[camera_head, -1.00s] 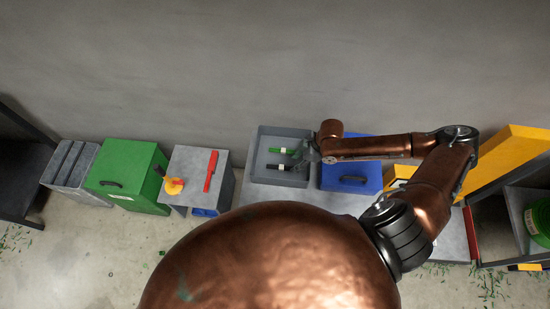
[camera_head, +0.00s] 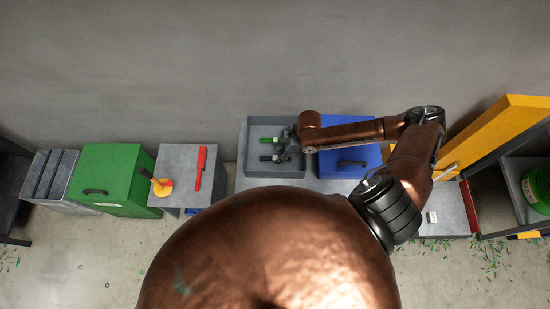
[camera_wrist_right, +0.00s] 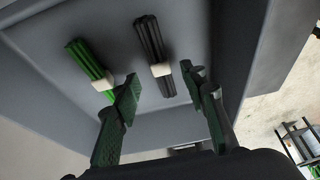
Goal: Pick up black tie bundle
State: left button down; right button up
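The black tie bundle (camera_wrist_right: 154,53) lies in the grey tray with a white band around its middle. In the head view the black bundle (camera_head: 267,159) shows at the lower part of the tray, partly hidden by my gripper. The green tie bundle (camera_wrist_right: 90,62) lies beside it, also banded white; it shows in the head view (camera_head: 267,140). My right gripper (camera_wrist_right: 162,88) is open, its two fingers apart with the black bundle's near end between them in the picture. I cannot tell whether they touch it. My left gripper is not in view.
The grey tray (camera_head: 256,121) has raised walls close around the gripper. A blue box (camera_head: 345,133) stands right of it. A grey stand (camera_head: 182,155) with a red-handled tool (camera_head: 201,168) and a yellow-orange holder (camera_head: 163,187) is to the left, beside a green box (camera_head: 119,165).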

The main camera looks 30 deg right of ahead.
aim_at(276, 158)
jog(key=x, duration=0.3)
jog(key=shift+f, duration=0.15)
jog(key=shift+c, duration=0.2)
grip_shut()
